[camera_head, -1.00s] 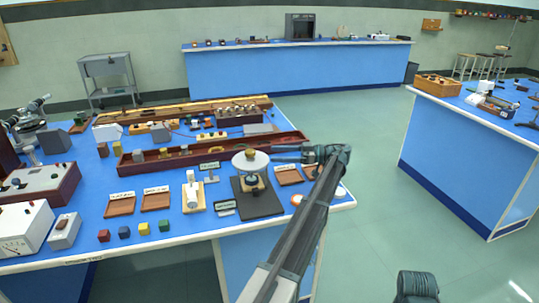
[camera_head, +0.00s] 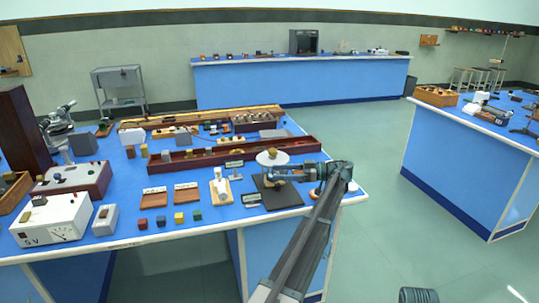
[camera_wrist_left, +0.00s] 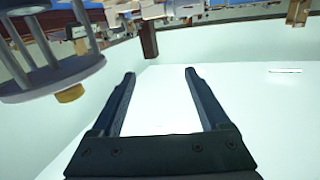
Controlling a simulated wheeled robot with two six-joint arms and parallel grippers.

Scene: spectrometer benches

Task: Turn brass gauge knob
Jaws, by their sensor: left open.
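The brass knob (camera_head: 272,152) sits on top of a pale round plate (camera_head: 265,159) on a stand over a black mat on the left bench. In the left wrist view, whose picture appears upside down, the brass knob (camera_wrist_left: 70,94) shows against a grey disc (camera_wrist_left: 50,82) on posts, outside the fingers to the left. My left gripper (camera_head: 279,176) overlaps the stand just below the plate in the head view. Its fingers (camera_wrist_left: 158,98) are open, with nothing between them. Whether it touches the stand, I cannot tell. My right gripper is not in view.
A long dark red tray (camera_head: 180,164) lies behind the stand. Small wooden trays (camera_head: 154,198), a white-fronted instrument (camera_head: 222,190) and several coloured cubes (camera_head: 180,218) lie to the left. A separate bench (camera_head: 470,160) stands at the right, with open floor between.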

